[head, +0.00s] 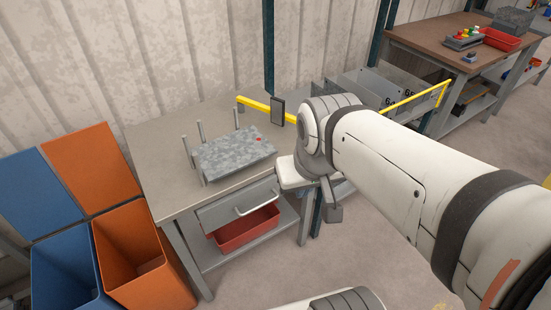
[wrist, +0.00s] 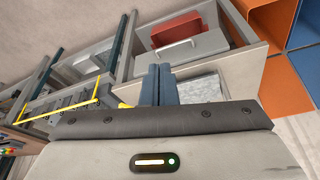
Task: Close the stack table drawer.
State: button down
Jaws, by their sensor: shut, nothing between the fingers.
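The stack table (head: 165,200) stands left of my arm in the head view, with a grey drawer (head: 222,212) under its top. The drawer front has a pale bar handle (head: 257,200). I cannot tell exactly how far the drawer stands out. In the wrist view the drawer front (wrist: 205,45) and its handle (wrist: 180,44) show beyond my fingertips. My gripper (wrist: 158,70) is shut and empty, its two blue-grey fingers together. It appears apart from the handle, though the depth gap is hard to judge. In the head view my wrist hides part of the table's right side.
A galvanized sheet stack (head: 232,152) lies on the table between upright posts. A red bin (head: 245,230) sits on the lower shelf. Orange (head: 140,255) and blue (head: 65,270) bins stand left. A yellow rail (head: 415,97) and workbench (head: 430,35) are right. Floor in front is clear.

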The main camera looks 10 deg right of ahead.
jog(key=w+d+f+m+t+h+b, duration=0.1)
jog(key=w+d+f+m+t+b, duration=0.1)
jog(key=w+d+f+b, duration=0.35)
jog(key=w+d+f+m+t+b, duration=0.25)
jog(key=w+f, duration=0.35)
jog(key=f, duration=0.3)
jog(key=w+d+f+m+t+h+b, duration=0.1)
jog(key=w+d+f+b, duration=0.2)
jog(key=w+f+b, duration=0.3)
notch_tip(320, 180, down, 22)
jog(key=m+t+y+b, duration=0.8)
jog(key=m+b, duration=0.1)
jog(key=b, duration=0.4)
jog(key=b+x, duration=0.5)
jog(key=x, duration=0.9)
jog(key=shift+w+d+r+b, duration=0.2)
jog(key=shift+w+r+b, duration=0.15)
jog(key=shift+r, duration=0.05)
jog(key=shift+w, duration=0.1)
